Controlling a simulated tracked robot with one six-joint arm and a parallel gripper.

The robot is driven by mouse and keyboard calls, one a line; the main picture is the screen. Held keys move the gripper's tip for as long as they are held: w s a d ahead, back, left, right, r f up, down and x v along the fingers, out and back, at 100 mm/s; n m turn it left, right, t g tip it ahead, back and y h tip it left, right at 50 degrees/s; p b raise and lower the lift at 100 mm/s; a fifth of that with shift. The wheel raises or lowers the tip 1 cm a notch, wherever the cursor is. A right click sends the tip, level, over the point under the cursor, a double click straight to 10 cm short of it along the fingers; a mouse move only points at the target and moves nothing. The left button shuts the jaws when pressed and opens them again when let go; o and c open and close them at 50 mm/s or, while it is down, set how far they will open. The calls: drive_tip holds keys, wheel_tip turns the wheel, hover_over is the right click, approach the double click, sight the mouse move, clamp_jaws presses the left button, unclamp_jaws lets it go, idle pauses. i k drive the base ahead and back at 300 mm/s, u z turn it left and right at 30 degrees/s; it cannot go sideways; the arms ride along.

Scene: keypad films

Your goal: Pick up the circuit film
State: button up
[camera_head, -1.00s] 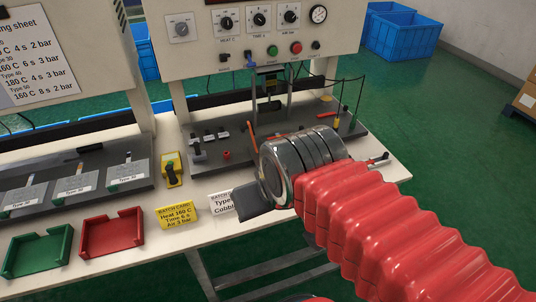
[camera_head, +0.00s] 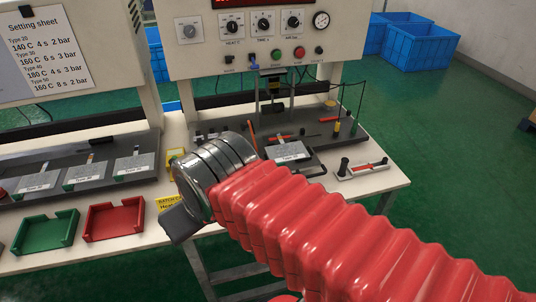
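Several grey film-like plates with white type labels and short tails lie on the dark rack at left; one of them (camera_head: 135,165) is at its right end. A similar grey labelled piece (camera_head: 288,151) lies on the press bench, just beyond my arm. I cannot tell which is the circuit film. My gripper (camera_head: 180,223) is a dark grey block at the end of my silver wrist and red-sleeved arm. It is in front of the bench edge, right of the red tray, apart from the plates. Its fingers cannot be told apart, and no held thing shows.
A green tray (camera_head: 46,232) and a red tray (camera_head: 114,219) sit at the bench front. A yellow batch card (camera_head: 168,203) is partly hidden by my gripper. The press panel (camera_head: 265,38) stands behind. A small fixture with a red strip (camera_head: 362,169) sits at the right end.

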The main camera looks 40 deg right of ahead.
sight(283, 152)
drive_tip(key=u, duration=0.65)
drive_tip(key=k, duration=1.35)
drive_tip(key=z, duration=0.4)
drive_tip(key=i, duration=1)
drive_tip(key=z, duration=0.05)
